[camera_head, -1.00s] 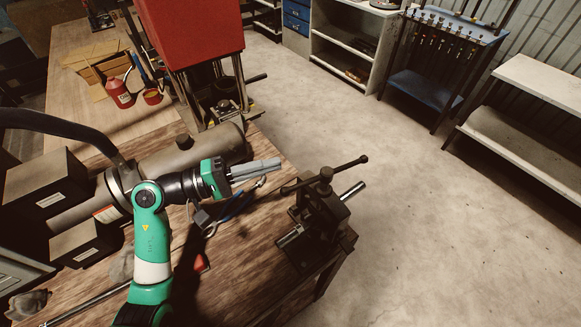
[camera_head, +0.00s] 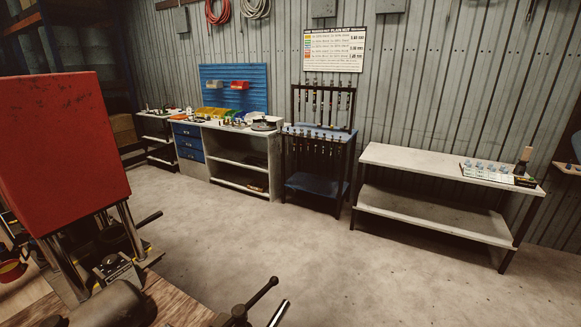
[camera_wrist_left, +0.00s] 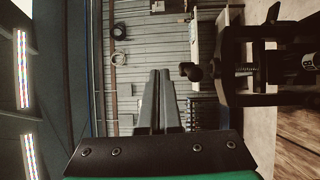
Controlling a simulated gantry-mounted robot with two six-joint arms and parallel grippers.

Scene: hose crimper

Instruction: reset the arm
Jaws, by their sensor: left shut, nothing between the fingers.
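My left gripper (camera_wrist_left: 158,103) shows in the left wrist view. Its two grey fingers are together, with nothing between them. It points toward the corrugated wall (camera_wrist_left: 154,45), and no part of it touches anything in that view. In the head view neither of my arms is in the picture. My right gripper is in neither view.
A red press (camera_head: 55,140) stands on the wooden bench at the left. A vise handle (camera_head: 262,292) sticks up at the bottom edge. The concrete floor (camera_head: 330,245) is clear. A blue tool rack (camera_head: 318,160) and a white shelf bench (camera_head: 415,170) stand along the wall.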

